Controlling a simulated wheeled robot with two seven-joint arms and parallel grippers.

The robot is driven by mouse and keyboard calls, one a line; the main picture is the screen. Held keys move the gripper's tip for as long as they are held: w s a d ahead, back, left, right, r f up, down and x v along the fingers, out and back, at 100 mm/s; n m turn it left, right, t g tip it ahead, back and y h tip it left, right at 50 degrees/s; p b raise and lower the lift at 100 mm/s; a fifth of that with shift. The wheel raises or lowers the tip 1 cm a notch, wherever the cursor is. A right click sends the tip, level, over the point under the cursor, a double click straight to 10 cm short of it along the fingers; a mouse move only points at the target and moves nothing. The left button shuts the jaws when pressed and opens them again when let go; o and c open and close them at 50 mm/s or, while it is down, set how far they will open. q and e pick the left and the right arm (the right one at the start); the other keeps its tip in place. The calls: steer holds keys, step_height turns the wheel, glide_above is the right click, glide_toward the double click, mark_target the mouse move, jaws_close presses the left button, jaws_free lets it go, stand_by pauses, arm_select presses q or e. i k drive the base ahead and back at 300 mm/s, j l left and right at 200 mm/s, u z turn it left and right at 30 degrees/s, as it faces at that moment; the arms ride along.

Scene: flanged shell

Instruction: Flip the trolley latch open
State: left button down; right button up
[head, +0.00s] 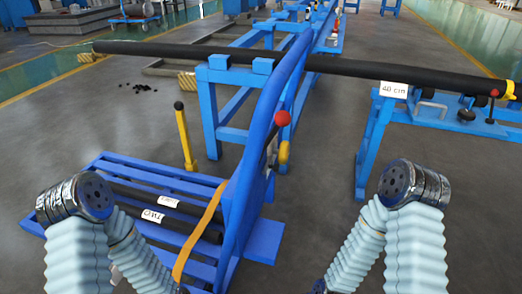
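A blue trolley (262,243) with a slatted bed stands in the lower middle of the head view. A lever with a red ball knob (282,118) rises beside its tall curved blue upright (252,150). A small yellow part (284,152) sits just below the knob. A yellow post with a black knob (185,138) stands upright at the bed's far side. I cannot tell which of these is the latch. Both my arms show at the lower left and lower right, bent downward. Both grippers are below the picture, and neither arm visibly touches the trolley.
Dark labelled rollers (155,198) lie in the bed, with an orange strap (200,235) across it. A long black pipe (400,73) rests on blue stands behind. Another blue wheeled frame (465,118) is at the right. Small black bits (140,87) lie on otherwise open floor.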

mark_target(276, 167)
steer(key=i+l+u, duration=0.15)
steer(key=u, duration=0.15)
steer(key=l+u, duration=0.3)
steer(key=i+l+u, duration=0.1)
steer(key=l+u, duration=0.15)
steer(key=l, duration=0.2)
